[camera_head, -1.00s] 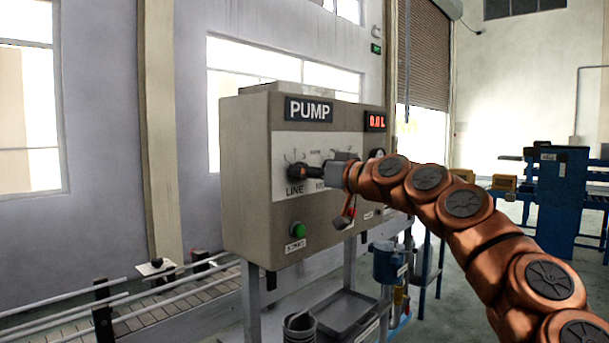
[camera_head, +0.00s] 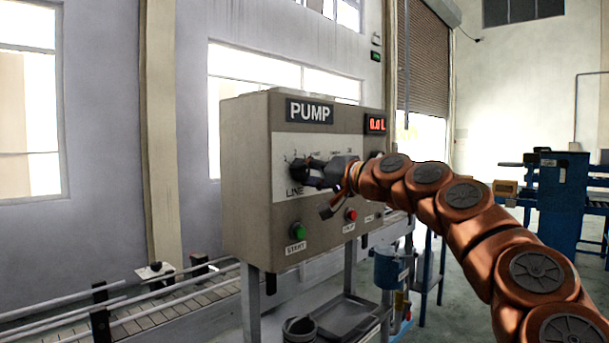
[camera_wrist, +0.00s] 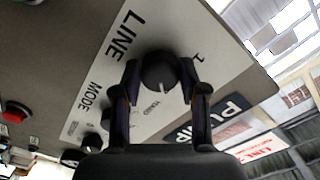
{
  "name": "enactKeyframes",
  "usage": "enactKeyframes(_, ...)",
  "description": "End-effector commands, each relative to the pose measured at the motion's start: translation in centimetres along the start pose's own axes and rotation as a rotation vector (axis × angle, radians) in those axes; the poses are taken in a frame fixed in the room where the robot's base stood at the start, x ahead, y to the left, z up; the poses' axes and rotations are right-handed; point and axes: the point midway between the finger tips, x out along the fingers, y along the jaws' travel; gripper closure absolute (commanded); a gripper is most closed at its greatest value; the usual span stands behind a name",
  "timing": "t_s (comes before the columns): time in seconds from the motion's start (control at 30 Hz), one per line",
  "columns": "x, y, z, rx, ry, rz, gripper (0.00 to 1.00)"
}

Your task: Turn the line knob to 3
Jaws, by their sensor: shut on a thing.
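The black round LINE knob (camera_head: 299,168) sits at the left of the white panel on the PUMP box (camera_head: 245,170). My gripper (camera_head: 312,173) reaches in from the right and is shut on this knob. In the wrist view the two fingers of my gripper (camera_wrist: 161,80) lie on either side of the knob (camera_wrist: 158,66). Its white pointer mark faces the palm, which is up and right on the panel. The numeral 1 (camera_wrist: 197,57) shows beside the right finger. The numeral at the pointer is hidden or too small to read.
A MODE knob (camera_wrist: 91,142) is beside the LINE knob. A green START button (camera_head: 299,231) and a red button (camera_head: 351,214) are below. A red digital display (camera_head: 376,124) is at the box's upper right. A conveyor (camera_head: 170,305) runs at lower left.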

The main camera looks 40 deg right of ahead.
Motion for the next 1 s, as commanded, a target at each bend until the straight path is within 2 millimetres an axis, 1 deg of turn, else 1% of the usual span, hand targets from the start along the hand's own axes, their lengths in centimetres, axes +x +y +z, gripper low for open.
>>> enactKeyframes(0.2, 0.04, 0.06, 0.17, 0.036, -0.005, 0.001, 0.92)
enactKeyframes(0.57, 0.05, 0.06, 0.17, 0.040, -0.004, 0.000, 0.92)
enactKeyframes(0.6, 0.05, 0.06, 0.17, 0.040, -0.004, 0.000, 0.57)
enactKeyframes(0.83, 0.05, 0.03, 0.11, 0.040, -0.003, 0.000, 0.33)
enactKeyframes(1.0, 0.06, 0.01, 0.10, 0.039, -0.002, 0.000, 0.32)
